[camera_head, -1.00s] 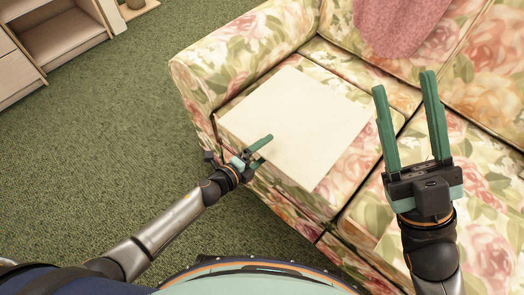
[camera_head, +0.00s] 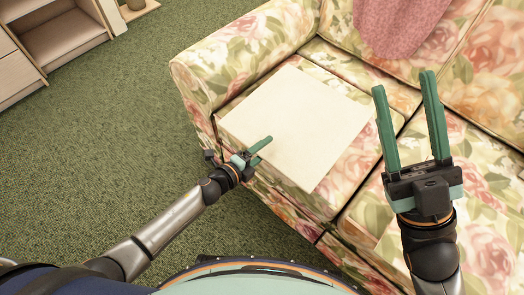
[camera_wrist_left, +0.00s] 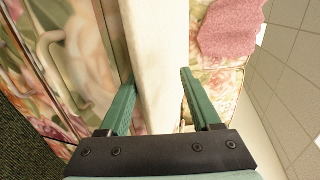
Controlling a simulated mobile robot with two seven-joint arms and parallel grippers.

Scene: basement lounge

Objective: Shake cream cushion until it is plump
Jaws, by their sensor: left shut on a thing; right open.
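The cream cushion (camera_head: 297,122) is a pale, flat square lying on the left seat of the floral sofa. My left gripper (camera_head: 258,148) is at its near left edge, with one green finger over the top face; the other finger is hidden in the head view. In the left wrist view, the cushion's edge (camera_wrist_left: 155,45) runs between the two fingers of the left gripper (camera_wrist_left: 158,88), which is shut on it. My right gripper (camera_head: 403,82) is open and empty, raised over the sofa to the right of the cushion.
The floral sofa (camera_head: 210,72) has an armrest left of the cushion. A pink cloth (camera_head: 400,22) hangs over its backrest. A pale shelf unit (camera_head: 62,38) stands at the top left. Green carpet (camera_head: 110,140) on the left is clear.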

